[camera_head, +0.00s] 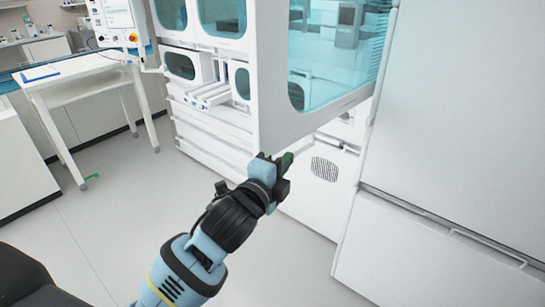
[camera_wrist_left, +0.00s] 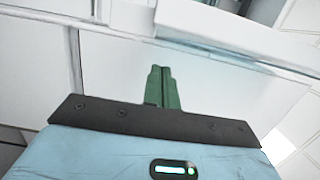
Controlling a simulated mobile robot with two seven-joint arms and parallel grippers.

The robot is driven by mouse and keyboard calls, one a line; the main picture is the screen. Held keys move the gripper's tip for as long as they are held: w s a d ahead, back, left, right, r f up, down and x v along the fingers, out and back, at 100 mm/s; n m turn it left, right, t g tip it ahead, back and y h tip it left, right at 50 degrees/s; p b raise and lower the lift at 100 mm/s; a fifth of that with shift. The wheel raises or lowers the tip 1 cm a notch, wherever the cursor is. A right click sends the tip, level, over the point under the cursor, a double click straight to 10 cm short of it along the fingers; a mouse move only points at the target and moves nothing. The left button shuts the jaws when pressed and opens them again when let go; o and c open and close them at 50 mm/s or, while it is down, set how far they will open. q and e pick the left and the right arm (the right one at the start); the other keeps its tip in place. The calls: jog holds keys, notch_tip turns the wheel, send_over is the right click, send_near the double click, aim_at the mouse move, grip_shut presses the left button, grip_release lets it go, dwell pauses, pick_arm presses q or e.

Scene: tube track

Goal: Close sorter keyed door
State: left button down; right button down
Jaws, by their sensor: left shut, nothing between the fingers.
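The sorter (camera_head: 210,110) is a tall white machine with tinted windows, left of centre in the head view. Its door (camera_head: 285,118), white with a large teal window (camera_head: 340,70), stands swung open toward me. My left gripper (camera_head: 284,162) is at the lower corner of the door, by its bottom edge. In the left wrist view its green fingers (camera_wrist_left: 162,88) are shut together with nothing between them. A pale panel edge (camera_wrist_left: 240,38) crosses just beyond the fingertips. I cannot tell whether they touch it. My right gripper is in neither view.
A large white cabinet (camera_head: 455,120) stands close on the right of the open door. A white table (camera_head: 85,80) with a blue clipboard (camera_head: 40,73) and a control screen (camera_head: 118,18) are at the left.

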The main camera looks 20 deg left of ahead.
pick_arm(q)
jog(key=shift+w+a, duration=0.3)
jog(key=shift+a, duration=0.5)
jog(key=shift+w+a, duration=0.25)
jog(key=shift+a, duration=0.5)
